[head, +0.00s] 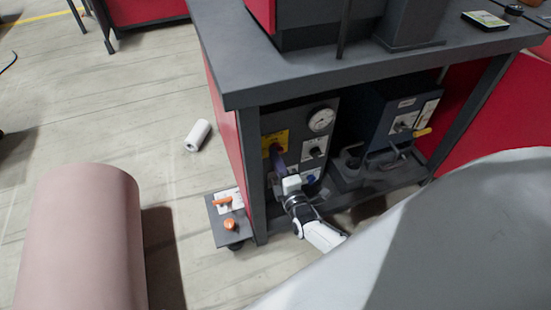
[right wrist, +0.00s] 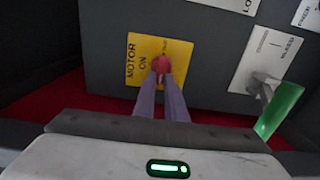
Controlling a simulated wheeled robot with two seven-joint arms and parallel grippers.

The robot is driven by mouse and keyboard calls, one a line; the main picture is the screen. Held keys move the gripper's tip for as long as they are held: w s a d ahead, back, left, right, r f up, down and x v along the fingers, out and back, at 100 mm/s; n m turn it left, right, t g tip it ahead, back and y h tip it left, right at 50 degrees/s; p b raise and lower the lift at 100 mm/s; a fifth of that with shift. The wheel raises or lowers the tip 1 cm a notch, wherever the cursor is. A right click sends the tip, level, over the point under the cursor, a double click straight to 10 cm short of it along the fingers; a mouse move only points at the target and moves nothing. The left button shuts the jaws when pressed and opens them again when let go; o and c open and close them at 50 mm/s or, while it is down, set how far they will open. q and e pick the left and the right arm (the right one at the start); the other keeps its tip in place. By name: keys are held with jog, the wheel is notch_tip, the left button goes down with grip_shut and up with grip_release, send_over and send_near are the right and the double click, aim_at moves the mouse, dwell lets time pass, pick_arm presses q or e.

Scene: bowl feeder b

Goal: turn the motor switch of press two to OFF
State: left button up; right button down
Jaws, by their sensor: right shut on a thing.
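The motor switch has a red knob (right wrist: 161,64) on a yellow plate (right wrist: 175,48) whose readable words are MOTOR and ON. The plate also shows in the head view (head: 281,136), on a dark panel under the grey bench top. My right gripper (right wrist: 161,80) is shut on the red knob, its two purple fingers close together at the knob. In the head view my right gripper (head: 277,152) reaches up to the plate from below, and the fingers partly cover the knob. The knob's exact angle is hard to read. My left gripper is not in view.
A round gauge (head: 320,120) and small white switch plates sit right of the yellow plate. A lever with a green handle (right wrist: 279,112) is close on the right. A second control box (head: 398,117) stands farther right. A cabinet leg (head: 252,175) is close on the left.

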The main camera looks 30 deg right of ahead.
jog(key=c, duration=1.8)
grip_release()
